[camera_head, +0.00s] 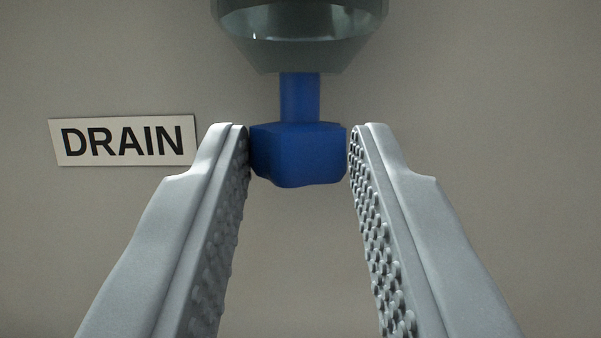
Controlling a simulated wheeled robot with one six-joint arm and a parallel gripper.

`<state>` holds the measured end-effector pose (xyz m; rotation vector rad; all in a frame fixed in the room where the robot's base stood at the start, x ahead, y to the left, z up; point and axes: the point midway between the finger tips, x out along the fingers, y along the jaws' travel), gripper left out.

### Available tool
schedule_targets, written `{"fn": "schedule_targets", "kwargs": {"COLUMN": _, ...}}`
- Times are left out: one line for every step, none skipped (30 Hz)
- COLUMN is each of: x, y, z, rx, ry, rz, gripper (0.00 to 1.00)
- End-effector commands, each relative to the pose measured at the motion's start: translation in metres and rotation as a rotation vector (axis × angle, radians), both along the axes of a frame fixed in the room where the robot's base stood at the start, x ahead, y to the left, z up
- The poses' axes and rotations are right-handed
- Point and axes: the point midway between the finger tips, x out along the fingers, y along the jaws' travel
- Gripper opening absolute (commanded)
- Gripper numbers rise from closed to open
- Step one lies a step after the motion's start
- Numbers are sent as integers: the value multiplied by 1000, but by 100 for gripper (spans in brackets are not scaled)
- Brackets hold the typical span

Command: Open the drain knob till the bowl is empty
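The blue drain knob (298,154) hangs on a blue stem below a dark, glassy bowl (300,45), of which only the lower end shows at the top of the picture. My gripper (299,140) has its two grey, studded fingers on either side of the knob. The left fingertip is at the knob's left side, and it may be touching. A thin gap shows between the knob's right side and the right fingertip. The fingers are apart and not clamped on the knob. How much the bowl holds cannot be told.
A white label reading "DRAIN" (125,141) is on the plain grey-beige wall (480,120) left of the knob. The space below the knob and between the fingers is clear. No other obstacle shows near the fingers.

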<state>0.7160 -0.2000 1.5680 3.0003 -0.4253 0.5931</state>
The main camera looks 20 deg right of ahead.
Motion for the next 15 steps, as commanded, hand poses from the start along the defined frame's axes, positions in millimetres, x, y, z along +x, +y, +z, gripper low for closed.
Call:
{"fn": "schedule_targets", "kwargs": {"x": 0, "y": 0, "z": 0, "rx": 0, "ry": 0, "rz": 0, "gripper": 6}}
{"fn": "schedule_targets", "kwargs": {"x": 0, "y": 0, "z": 0, "rx": 0, "ry": 0, "rz": 0, "gripper": 6}}
{"fn": "schedule_targets", "kwargs": {"x": 0, "y": 0, "z": 0, "rx": 0, "ry": 0, "rz": 0, "gripper": 6}}
{"fn": "schedule_targets", "kwargs": {"x": 0, "y": 0, "z": 0, "rx": 0, "ry": 1, "rz": 1, "gripper": 6}}
{"fn": "schedule_targets", "kwargs": {"x": 0, "y": 0, "z": 0, "rx": 1, "ry": 1, "rz": 1, "gripper": 6}}
{"fn": "schedule_targets", "kwargs": {"x": 0, "y": 0, "z": -1, "rx": 2, "ry": 2, "rz": 3, "gripper": 6}}
{"fn": "schedule_targets", "kwargs": {"x": 0, "y": 0, "z": -1, "rx": 2, "ry": 3, "rz": 5, "gripper": 6}}
{"fn": "schedule_targets", "kwargs": {"x": 1, "y": -1, "z": -1, "rx": 2, "ry": 4, "rz": 6, "gripper": 6}}
{"fn": "schedule_targets", "kwargs": {"x": 1, "y": -1, "z": -1, "rx": 2, "ry": 6, "rz": 9, "gripper": 6}}
{"fn": "schedule_targets", "kwargs": {"x": 1, "y": -1, "z": -2, "rx": 4, "ry": 7, "rz": 13, "gripper": 6}}
{"fn": "schedule_targets", "kwargs": {"x": 1, "y": -1, "z": -2, "rx": 4, "ry": 9, "rz": 17, "gripper": 6}}
{"fn": "schedule_targets", "kwargs": {"x": 1, "y": -2, "z": -3, "rx": 6, "ry": 11, "rz": 23, "gripper": 6}}
{"fn": "schedule_targets", "kwargs": {"x": 2, "y": -2, "z": -4, "rx": 5, "ry": 13, "rz": 26, "gripper": 6}}
{"fn": "schedule_targets", "kwargs": {"x": 2, "y": -3, "z": -4, "rx": 7, "ry": 15, "rz": 33, "gripper": 6}}
{"fn": "schedule_targets", "kwargs": {"x": 2, "y": -3, "z": -5, "rx": 8, "ry": 17, "rz": 42, "gripper": 6}}
